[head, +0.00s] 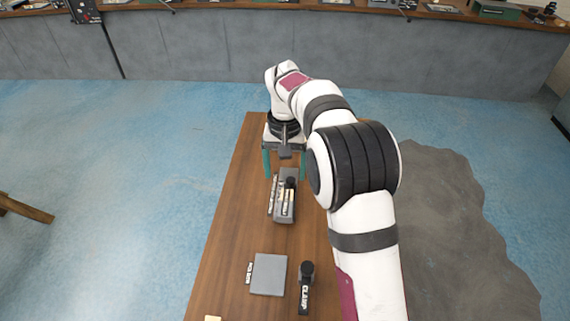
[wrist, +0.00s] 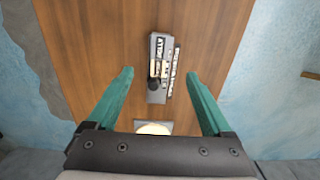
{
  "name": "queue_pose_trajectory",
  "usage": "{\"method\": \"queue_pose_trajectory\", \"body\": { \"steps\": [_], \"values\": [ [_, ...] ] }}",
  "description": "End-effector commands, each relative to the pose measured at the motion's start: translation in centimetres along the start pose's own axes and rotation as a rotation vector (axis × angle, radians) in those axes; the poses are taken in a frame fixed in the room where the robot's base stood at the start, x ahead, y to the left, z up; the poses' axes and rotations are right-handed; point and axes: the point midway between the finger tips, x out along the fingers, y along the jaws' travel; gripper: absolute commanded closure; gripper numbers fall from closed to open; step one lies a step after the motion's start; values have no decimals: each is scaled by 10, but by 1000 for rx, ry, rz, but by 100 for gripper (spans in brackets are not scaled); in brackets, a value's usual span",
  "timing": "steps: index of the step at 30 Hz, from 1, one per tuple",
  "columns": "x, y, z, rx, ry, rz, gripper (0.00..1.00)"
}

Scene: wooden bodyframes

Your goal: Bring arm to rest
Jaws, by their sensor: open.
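My gripper (head: 285,165) hangs over the far part of the wooden table in the head view, with its green fingers spread wide. In the wrist view my gripper (wrist: 160,88) is open and nothing is between its fingertips. How high the gripper is above the table cannot be told exactly.
A grey square block (head: 269,274) with a labelled strip beside it lies nearer on the wooden table (head: 222,255). A black clamp (head: 305,285) labelled "CLAMP" lies to its right, close to my arm. Blue floor surrounds the table; a grey counter (head: 200,48) stands at the back.

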Motion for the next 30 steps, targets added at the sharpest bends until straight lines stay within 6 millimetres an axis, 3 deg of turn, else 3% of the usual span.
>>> {"method": "queue_pose_trajectory", "body": {
  "steps": [5, 17, 20, 23, 25, 27, 30],
  "values": [
    [-18, 0, 0, 1, 0, 0, 15],
    [-20, 0, 0, 1, -1, 0, 15],
    [-35, 12, 14, 28, -2, -9, 15],
    [-72, 47, 67, 115, -11, -37, 15],
    [-91, 74, 125, 197, -21, -63, 15],
    [-96, 94, 186, 278, -31, -88, 15],
    [-86, 109, 263, 377, -43, -119, 15]
  ]
}}
